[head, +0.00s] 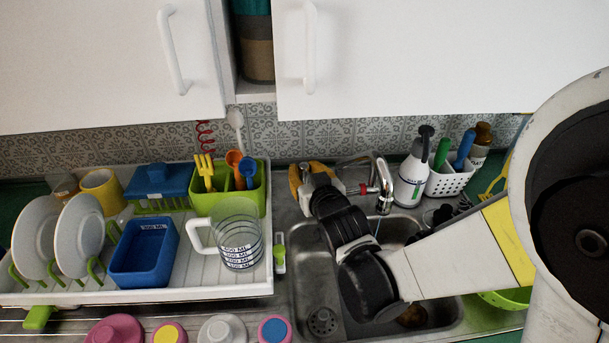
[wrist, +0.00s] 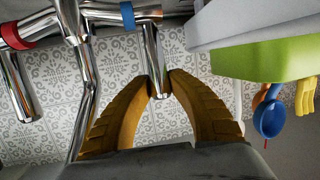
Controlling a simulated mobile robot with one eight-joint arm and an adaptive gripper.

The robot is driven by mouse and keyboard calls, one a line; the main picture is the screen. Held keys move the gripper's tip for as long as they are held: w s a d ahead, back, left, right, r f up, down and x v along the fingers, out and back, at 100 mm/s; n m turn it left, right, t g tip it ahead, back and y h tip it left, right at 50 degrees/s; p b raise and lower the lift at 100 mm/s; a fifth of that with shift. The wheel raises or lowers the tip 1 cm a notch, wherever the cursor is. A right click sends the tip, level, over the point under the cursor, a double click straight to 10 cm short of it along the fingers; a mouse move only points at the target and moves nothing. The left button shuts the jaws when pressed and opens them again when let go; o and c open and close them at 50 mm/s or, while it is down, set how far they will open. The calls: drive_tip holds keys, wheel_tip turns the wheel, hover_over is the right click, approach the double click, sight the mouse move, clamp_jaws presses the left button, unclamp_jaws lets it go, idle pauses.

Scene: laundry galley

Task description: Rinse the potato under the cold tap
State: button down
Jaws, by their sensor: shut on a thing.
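The chrome tap (head: 383,185) stands at the back of the steel sink (head: 302,290), with a red ring on one side. In the wrist view, which looks upside down, a blue ring (wrist: 128,15) marks the cold side. My gripper (wrist: 158,80) has its yellow-brown fingertips closed on the chrome lever (wrist: 157,60) near that ring. In the head view my gripper (head: 309,173) is at the tap's left end. A brown thing, probably the potato (head: 412,316), lies in the sink, partly hidden by my arm. I cannot see whether water runs.
A drying rack with plates (head: 80,235), a blue tub (head: 145,252) and a measuring jug (head: 238,235) stands left of the sink. A green caddy (head: 228,190) is close left of my gripper. A spray bottle (head: 413,170) and white basket (head: 452,182) stand behind right.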

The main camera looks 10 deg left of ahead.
drive_tip(key=shift+s+d, duration=0.1)
drive_tip(key=shift+s, duration=0.15)
drive_tip(key=c, duration=1.2)
unclamp_jaws()
drive_tip(key=v, duration=1.2)
drive_tip(key=shift+f, duration=0.2)
